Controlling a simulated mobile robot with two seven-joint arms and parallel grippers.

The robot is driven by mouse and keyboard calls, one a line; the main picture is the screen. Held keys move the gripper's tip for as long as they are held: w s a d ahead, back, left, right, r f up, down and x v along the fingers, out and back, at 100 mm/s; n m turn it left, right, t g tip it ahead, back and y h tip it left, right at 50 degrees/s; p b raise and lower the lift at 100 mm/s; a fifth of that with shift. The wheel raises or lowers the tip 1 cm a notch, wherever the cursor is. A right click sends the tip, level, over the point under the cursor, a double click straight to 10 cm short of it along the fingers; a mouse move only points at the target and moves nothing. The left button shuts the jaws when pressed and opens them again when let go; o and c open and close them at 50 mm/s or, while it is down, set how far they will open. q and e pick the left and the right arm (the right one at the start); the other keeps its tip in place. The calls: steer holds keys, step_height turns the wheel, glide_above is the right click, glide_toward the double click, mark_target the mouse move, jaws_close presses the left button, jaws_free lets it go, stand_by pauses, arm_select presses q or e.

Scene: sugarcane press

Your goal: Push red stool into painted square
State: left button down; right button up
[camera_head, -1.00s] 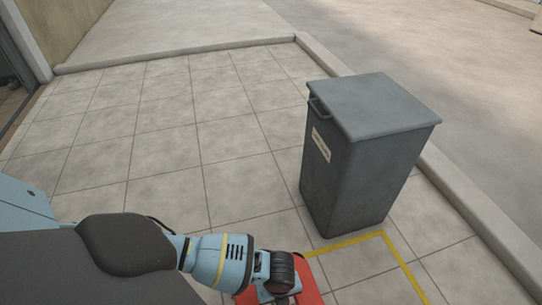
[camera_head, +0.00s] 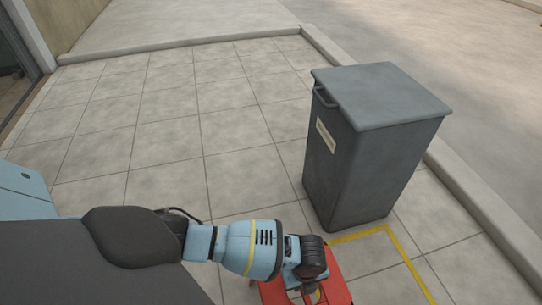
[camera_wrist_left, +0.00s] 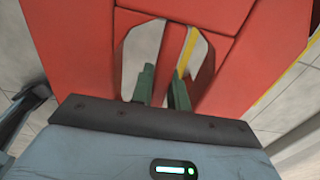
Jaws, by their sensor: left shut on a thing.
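The red stool (camera_head: 338,288) is at the bottom of the head view, partly hidden under my left arm. In the left wrist view its red top (camera_wrist_left: 80,55) fills most of the picture and has an opening in it. My left gripper (camera_wrist_left: 164,85) has its green fingers at this opening and is shut on the stool. The painted square (camera_head: 410,264) shows as a yellow outline with one corner right of the stool. The stool overlaps its far line in the view; its near part is out of frame. My right gripper is not in view.
A grey lidded bin (camera_head: 365,150) stands just beyond the square's far line. A raised kerb (camera_head: 480,205) runs along the right side. The tiled floor (camera_head: 165,130) to the left of the bin is clear.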

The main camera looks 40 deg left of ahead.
arm_select(q)
steer(key=w+d, duration=0.1)
steer(key=w+b, duration=0.1)
steer(key=w, duration=0.1)
steer(key=shift+d, duration=0.35)
